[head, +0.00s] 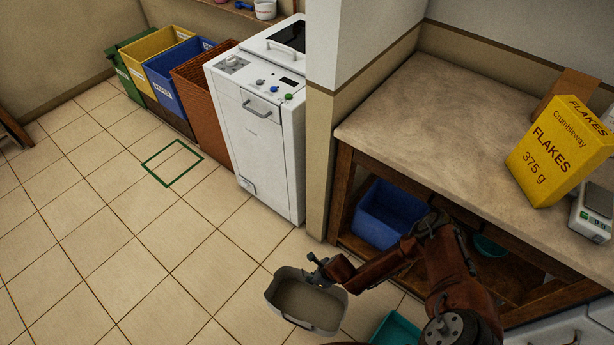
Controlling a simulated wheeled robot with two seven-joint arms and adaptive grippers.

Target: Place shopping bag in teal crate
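The shopping bag (318,319) is grey-beige with an open top, and its inside faces me. It shows at the bottom centre, in front of the cabinet. My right gripper (316,263) is at the bag's far rim and appears shut on it; the fingertips are small and the grip is partly hidden. The teal crate (396,329) is at the bottom edge, right of the bag and apart from it in the picture. It is cut off by the frame and partly covered by my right arm. My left gripper is not in view.
A wooden cabinet with a stone counter (430,120) stands at right, with a blue bin (385,212) on its lower shelf. A yellow flakes box (560,150) and a scale (594,208) are on top. A white machine (262,125) stands behind. Tiled floor at left is clear.

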